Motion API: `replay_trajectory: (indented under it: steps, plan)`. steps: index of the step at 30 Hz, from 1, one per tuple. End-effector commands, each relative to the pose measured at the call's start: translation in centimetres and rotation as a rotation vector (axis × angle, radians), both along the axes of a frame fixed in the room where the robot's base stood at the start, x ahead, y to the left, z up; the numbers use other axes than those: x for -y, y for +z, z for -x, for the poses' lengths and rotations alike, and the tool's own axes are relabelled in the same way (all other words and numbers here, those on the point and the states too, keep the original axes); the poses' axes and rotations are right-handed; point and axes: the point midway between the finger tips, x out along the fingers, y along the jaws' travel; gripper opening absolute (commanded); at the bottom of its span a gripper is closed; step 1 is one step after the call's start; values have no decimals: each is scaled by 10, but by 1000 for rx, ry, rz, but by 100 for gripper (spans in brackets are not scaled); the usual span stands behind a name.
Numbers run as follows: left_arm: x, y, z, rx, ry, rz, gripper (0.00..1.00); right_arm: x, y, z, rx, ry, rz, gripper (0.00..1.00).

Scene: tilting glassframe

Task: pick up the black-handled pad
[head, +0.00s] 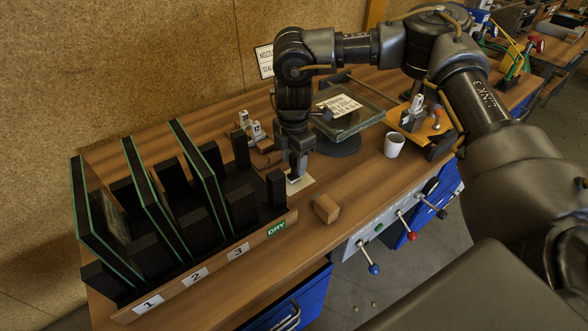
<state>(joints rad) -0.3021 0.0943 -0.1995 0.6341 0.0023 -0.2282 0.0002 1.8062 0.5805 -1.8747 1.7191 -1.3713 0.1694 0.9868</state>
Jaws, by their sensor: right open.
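My right gripper (296,174) points straight down over the workbench, to the right of the rack. It is open, with its fingertips low over a small pale pad-like item (304,184) lying on the wood. A small dark part, which looks like the black handle, shows between or just below the fingertips. The fingers hide much of it, and I cannot tell whether they touch it. My left gripper is not in view.
A black rack with leaning glass panels (152,200) and a numbered front rail (196,275) stands left. A wooden block (326,208) lies in front of the gripper. A glass plate (350,112) on a dark stand and a white cup (394,146) are to the right.

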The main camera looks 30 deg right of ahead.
Motion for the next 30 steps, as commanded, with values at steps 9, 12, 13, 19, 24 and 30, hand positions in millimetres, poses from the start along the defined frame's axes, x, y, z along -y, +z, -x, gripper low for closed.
replay_trajectory:
  steps: [9,12,13,19,24,30]
  plan:
    - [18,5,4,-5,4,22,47,1,-26,0,1,-1,0,48]
    - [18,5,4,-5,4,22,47,1,-26,0,1,-1,0,48]
    - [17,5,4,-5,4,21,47,1,-26,0,1,-1,0,48]
    - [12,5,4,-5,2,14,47,1,-26,0,1,0,0,26]
    - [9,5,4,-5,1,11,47,1,-26,0,1,0,0,3]
    - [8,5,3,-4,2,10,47,0,-26,0,1,0,0,0]
